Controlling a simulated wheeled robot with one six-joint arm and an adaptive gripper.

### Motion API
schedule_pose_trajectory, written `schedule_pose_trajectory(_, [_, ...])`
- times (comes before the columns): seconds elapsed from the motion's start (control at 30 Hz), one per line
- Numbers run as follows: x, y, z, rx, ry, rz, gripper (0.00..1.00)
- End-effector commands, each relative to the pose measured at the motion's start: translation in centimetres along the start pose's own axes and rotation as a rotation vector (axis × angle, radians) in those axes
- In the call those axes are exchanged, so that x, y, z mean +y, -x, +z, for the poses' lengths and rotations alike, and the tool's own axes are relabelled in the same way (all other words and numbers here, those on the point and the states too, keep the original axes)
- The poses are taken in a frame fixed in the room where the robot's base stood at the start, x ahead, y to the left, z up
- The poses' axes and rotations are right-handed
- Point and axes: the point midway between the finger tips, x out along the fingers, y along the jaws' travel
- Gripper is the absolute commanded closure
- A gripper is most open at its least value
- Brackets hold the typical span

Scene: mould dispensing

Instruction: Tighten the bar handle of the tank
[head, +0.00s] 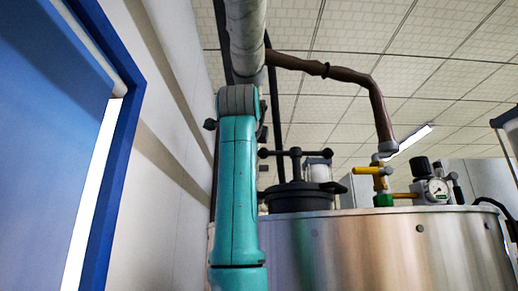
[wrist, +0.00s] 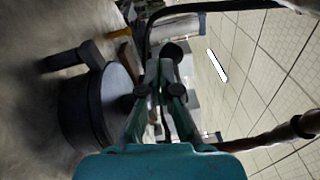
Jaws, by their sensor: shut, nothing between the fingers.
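The tank (head: 370,250) is a large steel cylinder at the lower right of the head view. Its black lid (head: 297,198) carries the black bar handle (head: 295,153), a crossbar with round ends on a central stem. The lid also shows in the wrist view (wrist: 85,110), tipped sideways at the left. My gripper (wrist: 168,62) in the wrist view is shut and empty, its fingers pointing away beside the lid. Dark round parts crowd the fingertips, so I cannot tell whether they touch the bar. In the head view my teal arm stands left of the lid and the fingers cannot be made out.
A brown pipe (head: 378,105) comes down to a yellow valve (head: 372,171) on the tank top. A pressure gauge (head: 437,190) stands right of it. A blue door frame (head: 115,170) and pale wall are at the left. Open air lies above the lid.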

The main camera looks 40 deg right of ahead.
Motion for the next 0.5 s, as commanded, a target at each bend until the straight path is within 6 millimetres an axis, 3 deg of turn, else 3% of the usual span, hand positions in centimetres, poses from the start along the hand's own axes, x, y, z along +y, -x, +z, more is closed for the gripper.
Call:
schedule_pose_trajectory(0.3, [0.7, 2.9, 4.3, -0.002, -0.003, -0.004, 1.00])
schedule_pose_trajectory(0.5, [1.0, 3.8, 5.9, 0.001, -0.002, -0.004, 1.00])
